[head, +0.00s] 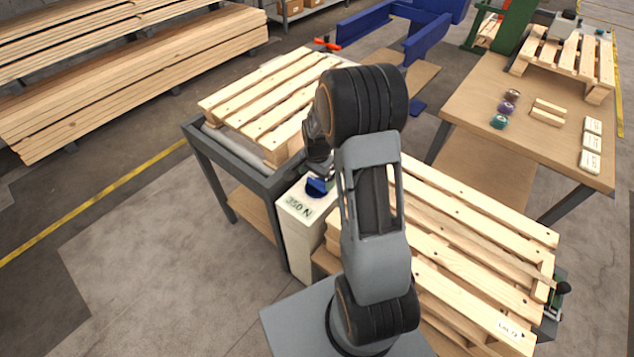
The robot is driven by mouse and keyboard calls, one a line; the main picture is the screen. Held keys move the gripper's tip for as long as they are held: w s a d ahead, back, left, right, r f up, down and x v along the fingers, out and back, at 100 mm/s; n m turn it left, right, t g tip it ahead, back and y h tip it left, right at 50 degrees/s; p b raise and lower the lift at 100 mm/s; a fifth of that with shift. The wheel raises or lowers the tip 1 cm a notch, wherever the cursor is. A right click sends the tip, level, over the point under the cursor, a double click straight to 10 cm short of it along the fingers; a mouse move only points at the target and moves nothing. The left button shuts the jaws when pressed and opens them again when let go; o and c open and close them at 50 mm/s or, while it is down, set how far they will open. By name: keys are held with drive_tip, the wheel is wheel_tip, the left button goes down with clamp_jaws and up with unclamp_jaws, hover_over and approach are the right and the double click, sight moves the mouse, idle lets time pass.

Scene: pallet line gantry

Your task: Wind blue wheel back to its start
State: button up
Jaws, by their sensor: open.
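The blue wheel (316,187) is a small dark-blue knob on top of a cream box (300,212) marked "350 N". The box stands against the right end of the grey bench. My gripper (321,172) is close above and behind the wheel, partly hidden by my own arm. It is open. I cannot tell whether its fingers touch the wheel or stand around it. The wheel's far side is partly covered, and no start mark on it can be made out.
A wooden pallet (262,98) lies on the grey bench (228,158) beside the box. Stacked pallets (475,240) stand close on the right. A wooden table (478,108) holds small coloured items and labelled blocks. Planks (120,75) fill the back left. The left floor is clear.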

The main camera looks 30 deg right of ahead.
sight(317, 181)
drive_tip(key=shift+f, duration=1.5)
drive_tip(key=c, duration=0.8)
